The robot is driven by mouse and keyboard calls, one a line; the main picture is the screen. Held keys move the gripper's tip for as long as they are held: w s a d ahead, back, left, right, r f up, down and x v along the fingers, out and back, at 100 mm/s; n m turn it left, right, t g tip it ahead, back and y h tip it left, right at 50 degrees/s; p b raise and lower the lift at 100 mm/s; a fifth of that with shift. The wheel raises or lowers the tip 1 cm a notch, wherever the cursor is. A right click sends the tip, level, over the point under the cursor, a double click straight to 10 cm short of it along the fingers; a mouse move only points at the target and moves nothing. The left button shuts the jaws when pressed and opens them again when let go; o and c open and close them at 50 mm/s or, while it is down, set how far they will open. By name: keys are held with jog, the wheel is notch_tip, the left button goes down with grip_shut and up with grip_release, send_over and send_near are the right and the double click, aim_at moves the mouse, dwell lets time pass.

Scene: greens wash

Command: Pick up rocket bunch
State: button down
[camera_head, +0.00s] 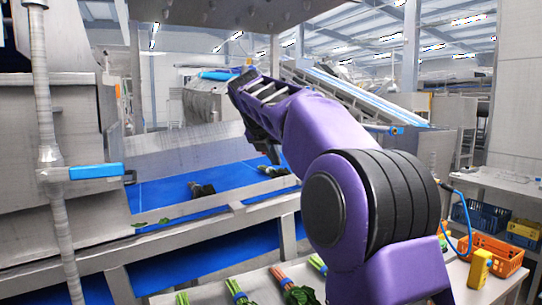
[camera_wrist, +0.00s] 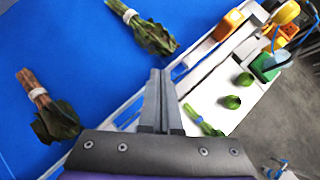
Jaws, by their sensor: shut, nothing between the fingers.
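Two leafy bunches lie on the blue belt (camera_head: 160,192). One (camera_head: 202,189) is dark green and lies left of centre; another (camera_head: 272,170) lies beneath my arm. I cannot tell which is the rocket bunch. My gripper (camera_wrist: 160,73) is shut and empty over the belt's edge, apart from both bunches. In the head view it is mostly hidden by the purple arm.
More banded bunches, one with reddish stems (camera_head: 290,286), lie on the near table. A metal rail (camera_head: 190,210) edges the belt. An orange crate (camera_head: 492,258), a yellow device (camera_head: 480,268) and a blue crate (camera_head: 482,216) stand right. Loose leaves (camera_head: 150,222) lie on the rail.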

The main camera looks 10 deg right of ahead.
aim_at(275, 172)
jog(key=x, duration=0.6)
jog(key=shift+w, duration=0.1)
